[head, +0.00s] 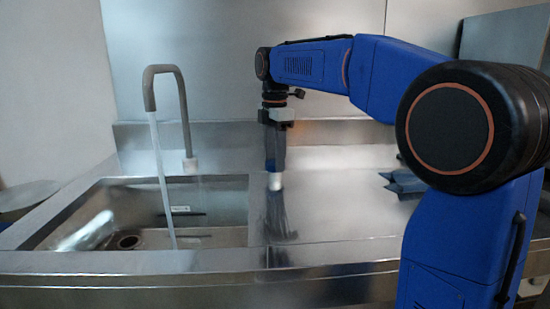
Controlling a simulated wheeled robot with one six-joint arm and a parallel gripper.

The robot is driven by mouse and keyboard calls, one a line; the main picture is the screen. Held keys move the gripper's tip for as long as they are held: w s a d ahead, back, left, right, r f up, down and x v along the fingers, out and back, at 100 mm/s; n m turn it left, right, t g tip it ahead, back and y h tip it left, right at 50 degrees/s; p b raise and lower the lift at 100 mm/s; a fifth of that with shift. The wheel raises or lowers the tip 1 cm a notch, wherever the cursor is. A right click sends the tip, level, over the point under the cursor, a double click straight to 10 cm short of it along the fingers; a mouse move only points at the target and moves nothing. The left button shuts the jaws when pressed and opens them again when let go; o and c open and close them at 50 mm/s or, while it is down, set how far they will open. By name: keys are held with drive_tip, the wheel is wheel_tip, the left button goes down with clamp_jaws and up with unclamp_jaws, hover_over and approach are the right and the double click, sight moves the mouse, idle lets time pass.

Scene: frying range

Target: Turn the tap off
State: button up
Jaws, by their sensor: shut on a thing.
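The grey gooseneck tap (184,112) stands at the back of the sink. Its spout end points down at the left, and a stream of water (161,185) runs from it into the sink basin (110,215). A small pale block (190,165) sits at the tap's foot; I cannot tell if it is the handle. My gripper (275,172) points down over the steel counter, to the right of the tap and apart from it. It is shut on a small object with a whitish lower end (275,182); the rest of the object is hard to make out.
The steel counter (335,205) right of the sink is mostly bare. A dark blue crumpled thing, perhaps a cloth (403,182), lies at its right, partly behind my arm. The back wall and raised splashback (340,132) bound the counter.

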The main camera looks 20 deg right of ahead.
drive_tip(key=shift+m, duration=1.9)
drive_tip(key=o, duration=1.1)
drive_tip(key=shift+c, duration=0.2)
drive_tip(key=shift+r, duration=0.15)
wheel_tip(320, 180, up, 17)
